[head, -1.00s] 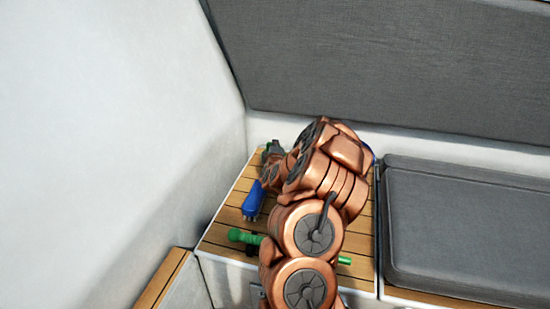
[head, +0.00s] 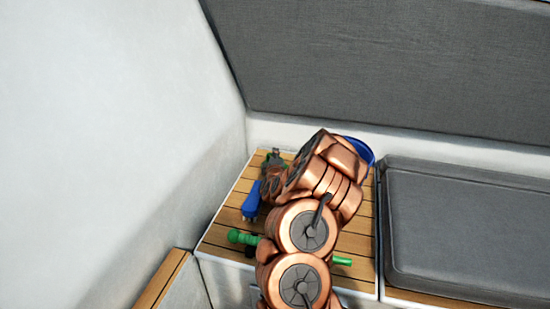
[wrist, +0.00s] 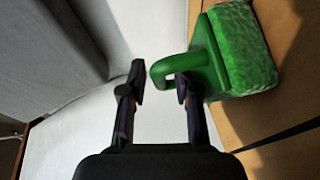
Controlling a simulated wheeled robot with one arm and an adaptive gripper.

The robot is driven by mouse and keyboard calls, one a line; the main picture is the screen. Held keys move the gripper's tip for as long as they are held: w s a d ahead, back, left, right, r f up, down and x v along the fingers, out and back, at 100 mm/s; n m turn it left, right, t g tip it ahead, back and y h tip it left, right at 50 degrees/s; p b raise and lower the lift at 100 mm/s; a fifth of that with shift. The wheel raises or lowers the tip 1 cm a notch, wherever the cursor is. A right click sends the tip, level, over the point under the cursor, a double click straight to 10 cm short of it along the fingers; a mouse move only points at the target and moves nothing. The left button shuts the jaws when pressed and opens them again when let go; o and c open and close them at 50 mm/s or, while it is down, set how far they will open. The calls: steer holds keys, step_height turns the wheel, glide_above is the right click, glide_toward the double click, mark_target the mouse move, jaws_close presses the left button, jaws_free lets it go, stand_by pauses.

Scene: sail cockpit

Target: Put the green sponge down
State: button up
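The green sponge (wrist: 245,48), with a hooked green handle (wrist: 190,69), is at the upper right of the wrist view, against the wooden seat top (wrist: 285,145). It appears to rest on the wood, though its underside is hidden. My gripper (wrist: 160,80) is open, its two dark fingers apart. The handle's hooked end is between and just beyond the fingertips, and the right finger overlaps it. I cannot tell whether that finger touches it. In the head view my gripper (head: 272,160) is at the far left corner of the seat, partly hidden by my arm.
On the slatted seat (head: 220,233) lie a blue object (head: 252,201) and a green-handled tool (head: 243,237), partly behind my arm. A blue bucket-like rim (head: 362,150) shows at the back. A grey cushion (head: 460,225) is on the right; white walls (head: 120,130) bound the left.

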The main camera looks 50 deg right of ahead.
stand_by(0.3)
steer(key=shift+r, duration=0.2)
steer(key=shift+s+a+r+p, duration=0.2)
steer(key=shift+s+a+p, duration=0.25)
steer(key=shift+s+p, duration=0.1)
steer(key=p+v, duration=0.3)
steer(key=v, duration=0.4)
steer(key=shift+s+a+f, duration=0.1)
steer(key=shift+s+a, duration=0.1)
steer(key=shift+a, duration=0.1)
steer(key=shift+p, duration=0.6)
steer(key=shift+s+p, duration=0.15)
steer(key=shift+p, duration=0.7)
steer(key=p, duration=0.3)
steer(key=shift+s+a+r, duration=0.2)
steer(key=shift+s+a, duration=0.05)
steer(key=shift+a, duration=0.05)
steer(key=shift+s+a+p, duration=0.1)
steer(key=shift+p, duration=0.55)
